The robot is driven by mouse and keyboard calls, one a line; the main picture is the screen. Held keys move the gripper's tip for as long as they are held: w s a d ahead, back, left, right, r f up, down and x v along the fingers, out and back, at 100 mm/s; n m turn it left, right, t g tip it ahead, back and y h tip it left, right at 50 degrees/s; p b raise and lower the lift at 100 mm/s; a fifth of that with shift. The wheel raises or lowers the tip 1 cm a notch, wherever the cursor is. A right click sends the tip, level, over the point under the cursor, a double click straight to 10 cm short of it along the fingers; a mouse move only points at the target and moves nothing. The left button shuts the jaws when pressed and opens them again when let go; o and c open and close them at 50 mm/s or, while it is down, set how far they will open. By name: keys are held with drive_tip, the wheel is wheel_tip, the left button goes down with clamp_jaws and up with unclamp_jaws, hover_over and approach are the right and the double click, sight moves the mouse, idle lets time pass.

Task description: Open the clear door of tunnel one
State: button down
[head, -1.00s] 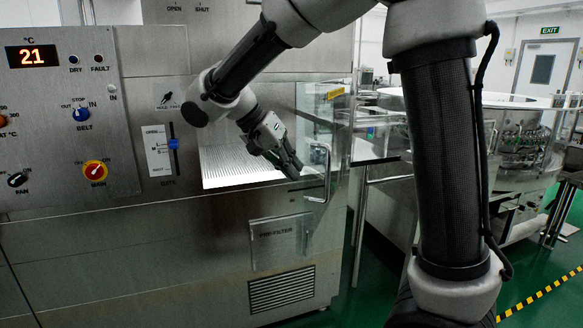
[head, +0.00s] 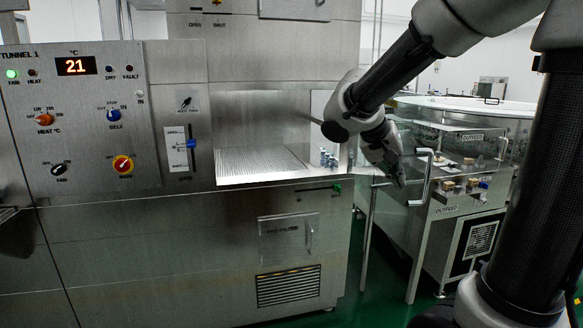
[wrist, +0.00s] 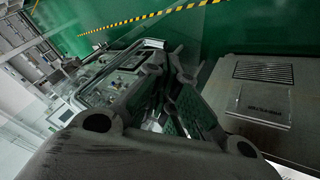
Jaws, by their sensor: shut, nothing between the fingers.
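The clear door of tunnel one is swung outward to the right of the tunnel mouth in the head view. Its pale bar handle (head: 424,176) stands well clear of the cabinet, and the see-through panel itself is hard to make out. My gripper (head: 399,182) is shut and empty, pointing down just left of the handle. I cannot tell whether it touches the door or handle. In the wrist view my fingers (wrist: 180,100) are dark and close together.
The control panel (head: 80,115) with knobs and a red 21 display is at left. Below the mouth are a pre-filter panel (head: 289,238) and a vent (head: 289,285). The outfeed machine (head: 455,215) stands close behind the handle at right. Green floor lies between.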

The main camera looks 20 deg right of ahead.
drive_tip(key=s+d, duration=0.1)
drive_tip(key=d, duration=3)
drive_tip(key=shift+s, duration=0.35)
drive_tip(key=v, duration=1.2)
